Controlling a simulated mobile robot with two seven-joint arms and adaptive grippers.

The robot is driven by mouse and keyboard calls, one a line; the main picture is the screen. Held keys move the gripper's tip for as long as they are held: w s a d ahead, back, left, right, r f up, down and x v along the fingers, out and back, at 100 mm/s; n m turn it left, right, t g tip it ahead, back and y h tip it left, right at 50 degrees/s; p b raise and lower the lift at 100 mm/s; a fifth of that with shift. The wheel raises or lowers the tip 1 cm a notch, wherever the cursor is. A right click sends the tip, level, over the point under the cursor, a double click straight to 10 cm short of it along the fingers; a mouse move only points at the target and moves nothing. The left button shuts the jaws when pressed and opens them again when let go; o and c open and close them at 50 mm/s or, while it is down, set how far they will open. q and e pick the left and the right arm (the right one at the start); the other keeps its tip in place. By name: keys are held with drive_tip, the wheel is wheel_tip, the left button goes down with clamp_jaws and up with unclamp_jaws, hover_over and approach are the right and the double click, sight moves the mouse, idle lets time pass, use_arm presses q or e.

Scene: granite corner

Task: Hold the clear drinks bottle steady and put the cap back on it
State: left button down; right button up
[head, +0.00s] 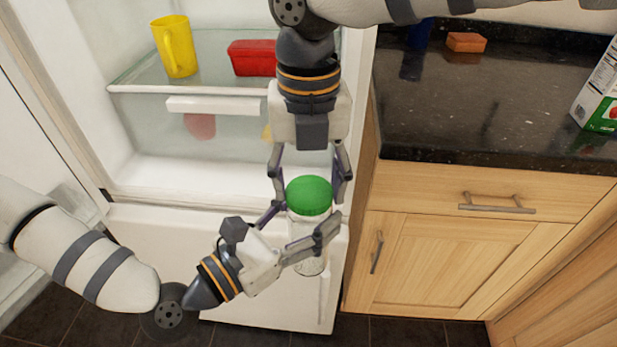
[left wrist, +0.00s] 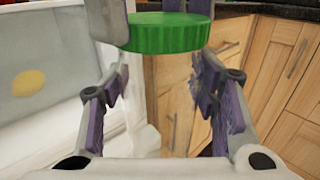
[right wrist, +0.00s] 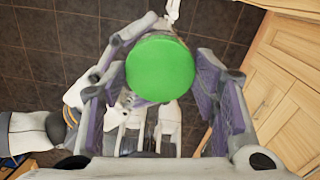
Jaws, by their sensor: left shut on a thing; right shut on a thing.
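The clear drinks bottle (head: 311,262) is upright in front of the fridge, held in the air by my left gripper (head: 306,226), which is shut around its body from the left. The green cap (head: 308,194) is at the bottle's mouth, in line with it; I cannot tell whether it is fully seated. My right gripper (head: 309,187) comes down from above and is shut on the cap. The cap's ribbed side shows in the left wrist view (left wrist: 166,36), where the clear bottle is hard to make out. Its flat top fills the middle of the right wrist view (right wrist: 160,67).
The open fridge behind holds a yellow jug (head: 174,47) and a red container (head: 252,58) on its shelf (head: 140,88). To the right is a dark granite counter (head: 470,110) with an orange sponge (head: 466,42) and a carton (head: 600,92), above a wooden cabinet (head: 440,262).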

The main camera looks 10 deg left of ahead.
drive_tip(key=m, duration=2.2)
drive_tip(key=shift+s+m, duration=0.1)
drive_tip(key=shift+m, duration=0.2)
drive_tip(key=o, duration=0.8)
drive_tip(key=shift+c, duration=0.2)
drive_tip(key=shift+r, duration=2.25)
